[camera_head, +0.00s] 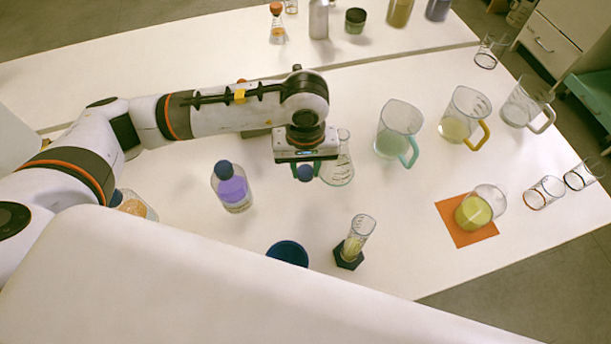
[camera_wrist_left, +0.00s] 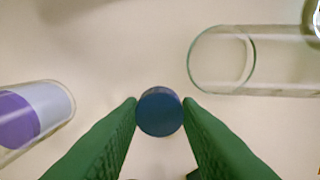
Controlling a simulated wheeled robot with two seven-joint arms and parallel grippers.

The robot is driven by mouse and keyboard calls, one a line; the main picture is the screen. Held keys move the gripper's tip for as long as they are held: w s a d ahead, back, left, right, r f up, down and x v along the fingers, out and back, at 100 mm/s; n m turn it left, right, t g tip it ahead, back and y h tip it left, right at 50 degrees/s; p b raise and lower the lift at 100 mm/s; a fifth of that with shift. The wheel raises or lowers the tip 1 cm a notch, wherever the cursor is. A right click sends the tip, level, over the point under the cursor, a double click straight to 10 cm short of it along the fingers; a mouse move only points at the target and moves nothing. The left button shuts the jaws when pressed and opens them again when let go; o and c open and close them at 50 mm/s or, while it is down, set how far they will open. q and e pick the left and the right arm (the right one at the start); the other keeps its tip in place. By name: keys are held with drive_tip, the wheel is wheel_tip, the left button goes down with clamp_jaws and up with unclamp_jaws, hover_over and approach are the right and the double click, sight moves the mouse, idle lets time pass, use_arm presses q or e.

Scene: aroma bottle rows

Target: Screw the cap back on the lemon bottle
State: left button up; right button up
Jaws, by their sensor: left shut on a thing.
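My left gripper (camera_head: 305,172) is shut on a small blue cap (camera_head: 304,173), held in front of a clear conical flask (camera_head: 341,172). In the left wrist view the cap (camera_wrist_left: 159,111) sits between the green fingertips (camera_wrist_left: 160,112). A bottle of purple liquid with a blue cap on it (camera_head: 233,190) stands to the left. A bottle with orange content (camera_head: 135,206) stands farther left, partly hidden by my arm. I see no readable lemon label, so I cannot tell which bottle is the lemon one. My right gripper is not in view.
A cylinder in a dark stand (camera_head: 355,240) and a blue bowl (camera_head: 288,252) stand near the front. Jugs (camera_head: 399,130) stand to the right. A beaker of yellow liquid (camera_head: 474,211) is on an orange mat (camera_head: 452,208). The white table between them is mostly clear.

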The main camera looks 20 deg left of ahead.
sight(305, 171)
use_arm(q)
wheel_tip(305, 171, up, 5)
drive_tip(key=shift+f, duration=0.2)
drive_tip(key=s+a+r+m, duration=0.1)
drive_tip(key=s+a+m, duration=0.1)
drive_tip(key=a+m, duration=0.2)
drive_tip(key=a, duration=0.3)
drive_tip(key=shift+s+r+m, duration=0.25)
drive_tip(key=shift+m, duration=0.05)
